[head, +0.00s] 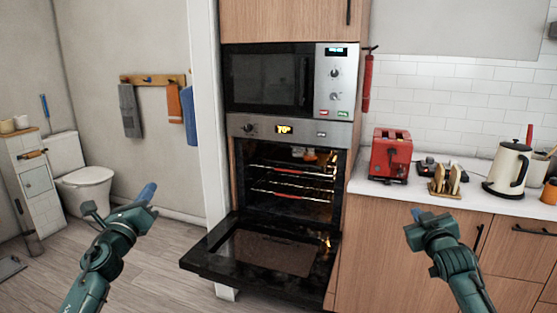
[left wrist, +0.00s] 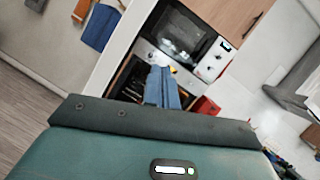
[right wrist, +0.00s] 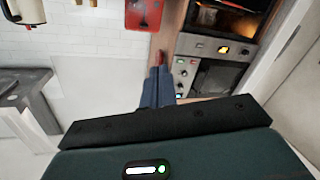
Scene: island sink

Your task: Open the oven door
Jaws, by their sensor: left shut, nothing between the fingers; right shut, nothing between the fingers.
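The oven (head: 290,190) is built into the wooden cabinet below a microwave. Its door (head: 205,262) is folded down and lies about level, with the lit inside and wire racks showing. My left gripper (head: 148,194) is shut and empty, left of the door and apart from it. Its closed blue fingers also show in the left wrist view (left wrist: 163,86), in front of part of the oven. My right gripper (head: 420,214) is shut and empty, right of the oven in front of the counter cabinets. Its closed fingers show in the right wrist view (right wrist: 158,86).
A microwave (head: 265,80) sits above the oven. The counter (head: 420,195) on the right holds a red toaster (head: 390,155), a toast rack (head: 446,180) and a kettle (head: 507,168). A toilet (head: 85,188) stands at the left. The floor left of the door is clear.

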